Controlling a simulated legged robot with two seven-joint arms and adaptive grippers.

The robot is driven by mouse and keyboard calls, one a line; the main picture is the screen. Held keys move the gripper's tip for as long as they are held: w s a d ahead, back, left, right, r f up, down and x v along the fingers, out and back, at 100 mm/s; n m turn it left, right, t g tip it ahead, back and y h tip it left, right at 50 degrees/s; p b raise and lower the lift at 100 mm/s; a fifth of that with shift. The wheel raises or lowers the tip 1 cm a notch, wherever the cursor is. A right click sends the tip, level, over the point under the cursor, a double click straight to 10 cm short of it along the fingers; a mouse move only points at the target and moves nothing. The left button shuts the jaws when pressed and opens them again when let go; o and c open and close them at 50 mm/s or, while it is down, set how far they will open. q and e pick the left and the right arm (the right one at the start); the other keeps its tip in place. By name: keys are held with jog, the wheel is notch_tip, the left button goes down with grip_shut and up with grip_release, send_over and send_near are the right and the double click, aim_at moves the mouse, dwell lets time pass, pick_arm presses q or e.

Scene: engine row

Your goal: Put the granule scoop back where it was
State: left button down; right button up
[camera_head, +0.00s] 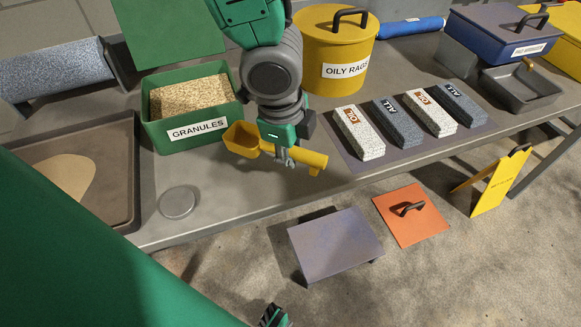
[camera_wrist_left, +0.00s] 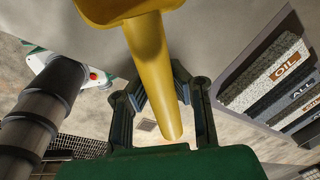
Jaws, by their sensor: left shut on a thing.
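My left gripper (camera_head: 285,157) is shut on the yellow granule scoop, which lies across its fingers above the grey bench. The scoop's bowl (camera_head: 240,138) points left, and its handle sticks out to the right. In the left wrist view the yellow handle (camera_wrist_left: 152,70) runs between the dark fingers (camera_wrist_left: 162,105), with the bowl cut off at the top. The green granules bin (camera_head: 198,136), full of tan granules, stands just left of the scoop. A small green and black part at the bottom edge may be my right gripper (camera_head: 273,317); its fingers are not clear.
A yellow oily rags can (camera_head: 335,75) stands behind my gripper. Several oil and all-purpose bars (camera_head: 358,135) lie on a dark mat to the right. A grey disc (camera_head: 178,203) and a shallow tray (camera_head: 125,222) are at left. Bench front (camera_head: 260,203) is bare.

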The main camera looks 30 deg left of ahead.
aim_at(291, 174)
pick_arm(q)
jog(key=shift+w+f, duration=0.1)
jog(key=shift+f, duration=0.6)
jog(key=shift+s+a+f+b, duration=0.1)
jog(key=shift+a+f+b, duration=0.1)
jog(key=shift+f+b, duration=0.35)
jog(key=shift+s+a+f+b, duration=0.1)
jog(key=shift+a+f+b, duration=0.1)
jog(key=shift+f, duration=0.5)
jog(key=shift+w+f, duration=0.1)
jog(key=shift+f, duration=0.15)
jog(key=shift+a, duration=0.1)
jog(key=c, duration=1.6)
grip_release()
jog(key=shift+d, duration=0.4)
jog(key=shift+a, duration=0.1)
